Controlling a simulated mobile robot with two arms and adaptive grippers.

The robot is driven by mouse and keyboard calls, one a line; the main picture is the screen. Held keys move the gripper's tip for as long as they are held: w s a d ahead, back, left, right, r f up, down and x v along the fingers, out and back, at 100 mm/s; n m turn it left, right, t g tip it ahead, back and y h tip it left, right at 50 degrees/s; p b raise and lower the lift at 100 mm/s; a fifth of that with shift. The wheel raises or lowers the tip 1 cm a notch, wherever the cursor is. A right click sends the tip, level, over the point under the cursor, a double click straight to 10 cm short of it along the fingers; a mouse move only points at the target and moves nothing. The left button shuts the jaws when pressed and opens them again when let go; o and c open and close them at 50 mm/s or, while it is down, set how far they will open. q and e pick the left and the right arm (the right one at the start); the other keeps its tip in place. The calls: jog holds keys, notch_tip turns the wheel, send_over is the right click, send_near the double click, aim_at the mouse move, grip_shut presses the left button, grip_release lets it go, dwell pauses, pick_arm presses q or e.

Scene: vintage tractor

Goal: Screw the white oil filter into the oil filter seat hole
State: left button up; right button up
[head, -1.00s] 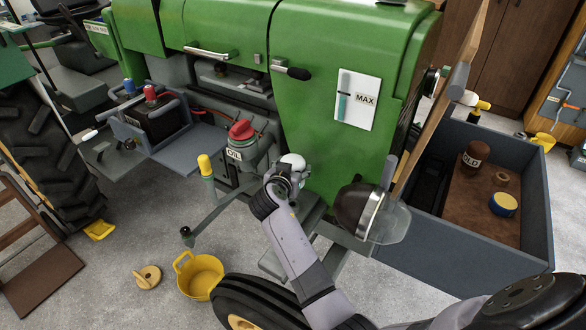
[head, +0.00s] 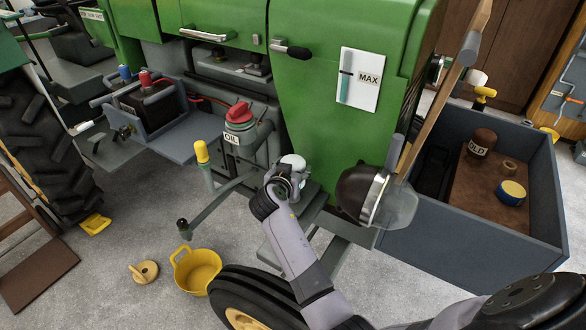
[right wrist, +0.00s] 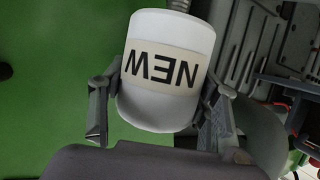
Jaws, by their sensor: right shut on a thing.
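The white oil filter (right wrist: 168,70) carries a label reading NEW, upside down in the right wrist view. My right gripper (right wrist: 160,100) is shut on it, with one finger on each side of its body. In the head view the filter's white end (head: 293,162) shows just above my right gripper (head: 284,184), close to the tractor's lower side and right of the OIL container. A short grey part shows at the filter's far end in the right wrist view. The seat hole cannot be made out. My left gripper is not in view.
The red-capped OIL container (head: 238,128) and a yellow-handled lever (head: 202,152) stand left of the gripper. A headlamp (head: 375,195) juts out at right. A grey crate (head: 470,245) holds an OLD filter (head: 481,143). A yellow bucket (head: 197,272) is on the floor.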

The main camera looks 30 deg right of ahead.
jog(key=shift+b, duration=0.4)
dwell(1.3)
jog(key=shift+f+b, duration=1.45)
jog(key=o, duration=1.3)
jog(key=shift+o, duration=0.8)
